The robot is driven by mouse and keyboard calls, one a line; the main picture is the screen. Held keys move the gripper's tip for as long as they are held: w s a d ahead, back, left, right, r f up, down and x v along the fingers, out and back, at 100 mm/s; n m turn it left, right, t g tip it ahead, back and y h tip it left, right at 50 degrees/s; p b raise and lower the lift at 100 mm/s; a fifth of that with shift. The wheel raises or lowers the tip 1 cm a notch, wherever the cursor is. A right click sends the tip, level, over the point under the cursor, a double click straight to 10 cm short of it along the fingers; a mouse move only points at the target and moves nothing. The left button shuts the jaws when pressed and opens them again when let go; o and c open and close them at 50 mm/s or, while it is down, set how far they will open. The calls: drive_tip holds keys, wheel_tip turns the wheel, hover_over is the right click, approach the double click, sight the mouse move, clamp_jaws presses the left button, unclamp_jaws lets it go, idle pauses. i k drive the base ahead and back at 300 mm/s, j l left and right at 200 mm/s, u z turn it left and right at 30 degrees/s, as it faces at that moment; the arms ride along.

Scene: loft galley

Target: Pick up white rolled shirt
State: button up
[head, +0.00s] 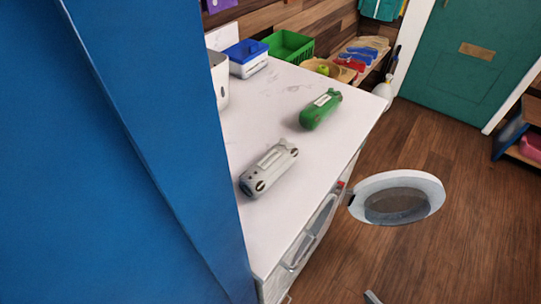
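A white rolled bundle (270,169), which fits the white rolled shirt, lies on the white countertop (300,165) near its front edge. It lies diagonally, with a pale band along its top and dark spots at its near end. A similar green roll (320,109) lies farther back and to the right, apart from it. My gripper cannot be made out in the head view. A small grey piece shows at the bottom edge, but I cannot tell what it is.
A tall blue panel (130,150) blocks the left side. A round appliance door (397,198) hangs open below the counter's right edge.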

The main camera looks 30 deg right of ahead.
sight(255, 181)
drive_tip(key=l+u, duration=0.1)
drive_tip(key=u, duration=0.4)
drive_tip(key=l+u, duration=0.35)
drive_tip(key=l, duration=0.25)
drive_tip(key=l+u, duration=0.4)
drive_tip(key=l, duration=0.85)
drive_tip(key=k+l+u, duration=0.1)
drive_tip(key=l, duration=0.5)
drive_tip(key=k+l, duration=0.1)
drive_tip(key=l, duration=0.5)
drive_tip(key=k+l+u, duration=0.1)
drive_tip(key=l, duration=0.55)
drive_tip(key=k+l, duration=0.15)
drive_tip(key=i+l, duration=0.1)
